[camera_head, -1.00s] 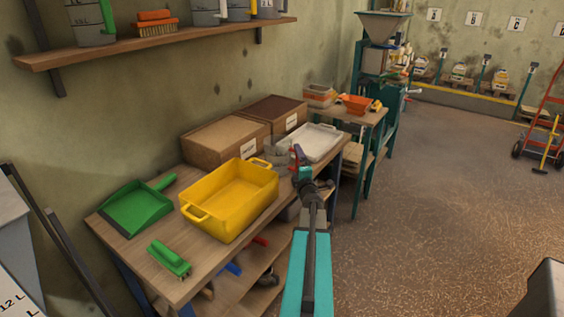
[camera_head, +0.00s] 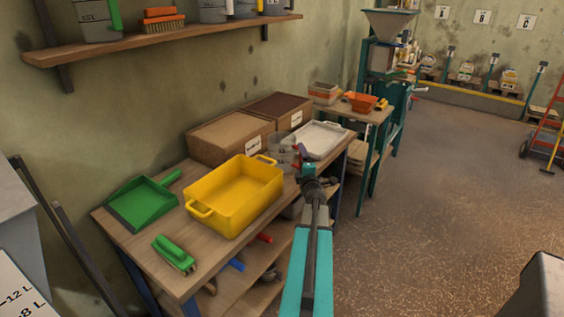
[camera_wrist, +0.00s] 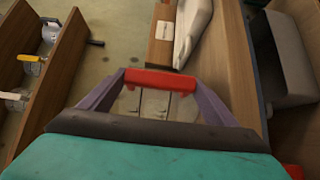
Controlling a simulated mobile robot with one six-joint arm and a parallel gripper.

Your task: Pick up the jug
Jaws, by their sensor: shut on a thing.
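The jug (camera_head: 281,150) is a grey, see-through measuring jug at the bench's far right, between the yellow tub and the white tray. Its handle is red. In the wrist view the red handle (camera_wrist: 160,80) lies across between my two purple-grey fingers, with a pale, clear body below it. My gripper (camera_head: 302,158) is shut on the handle, right of the jug body in the head view. My arm hides part of the jug's surroundings, and I cannot tell whether its base touches the bench.
A yellow tub (camera_head: 203,212), green dustpan (camera_head: 140,205) and green brush (camera_head: 174,254) occupy the bench. Cardboard boxes (camera_head: 228,140) and a white tray (camera_head: 320,140) are close behind the jug. A side table (camera_head: 368,113) stands beyond. Open floor (camera_head: 430,190) lies right.

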